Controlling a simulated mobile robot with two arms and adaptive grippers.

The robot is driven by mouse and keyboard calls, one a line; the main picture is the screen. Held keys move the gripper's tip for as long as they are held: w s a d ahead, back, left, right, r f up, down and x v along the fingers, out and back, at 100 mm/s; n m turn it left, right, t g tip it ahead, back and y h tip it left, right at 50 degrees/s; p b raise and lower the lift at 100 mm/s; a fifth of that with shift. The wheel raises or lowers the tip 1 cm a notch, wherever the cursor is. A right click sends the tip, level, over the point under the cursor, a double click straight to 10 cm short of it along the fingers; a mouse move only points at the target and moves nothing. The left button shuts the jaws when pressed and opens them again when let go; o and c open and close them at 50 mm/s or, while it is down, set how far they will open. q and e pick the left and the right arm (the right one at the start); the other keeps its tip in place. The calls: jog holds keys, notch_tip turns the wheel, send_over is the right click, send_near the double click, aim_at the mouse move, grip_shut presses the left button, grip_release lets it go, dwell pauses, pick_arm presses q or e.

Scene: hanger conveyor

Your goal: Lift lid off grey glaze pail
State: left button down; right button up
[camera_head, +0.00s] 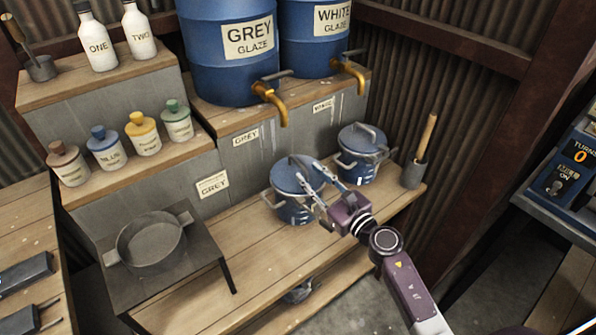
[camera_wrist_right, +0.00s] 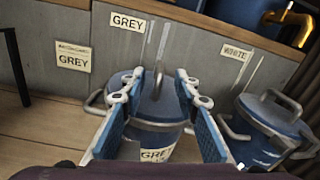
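The grey glaze pail (camera_head: 292,212) is blue with a grey metal rim and side handles, and stands on the wooden bench. Its blue lid (camera_head: 287,178) is on top, with a grey arched handle partly hidden by my fingers. In the right wrist view the pail's GREY label (camera_wrist_right: 158,155) shows below the lid (camera_wrist_right: 152,108). My right gripper (camera_head: 308,168) is over the lid. Its two blue-padded fingers (camera_wrist_right: 160,82) are apart, on either side of the lid handle, with gaps visible; contact cannot be made out. My left gripper is not in view.
A matching lidded pail (camera_head: 362,160) stands close on the right, beside a pot with a wooden-handled tool (camera_head: 414,172). Blue GREY and WHITE barrels (camera_head: 228,75) with brass taps stand behind. A grey bowl (camera_head: 152,245) sits on a stand at left. The front bench is mostly clear.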

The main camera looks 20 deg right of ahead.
jog(key=shift+x, duration=1.25)
grip_shut()
jog(key=shift+d+r, duration=0.1)
jog(key=shift+r, duration=0.05)
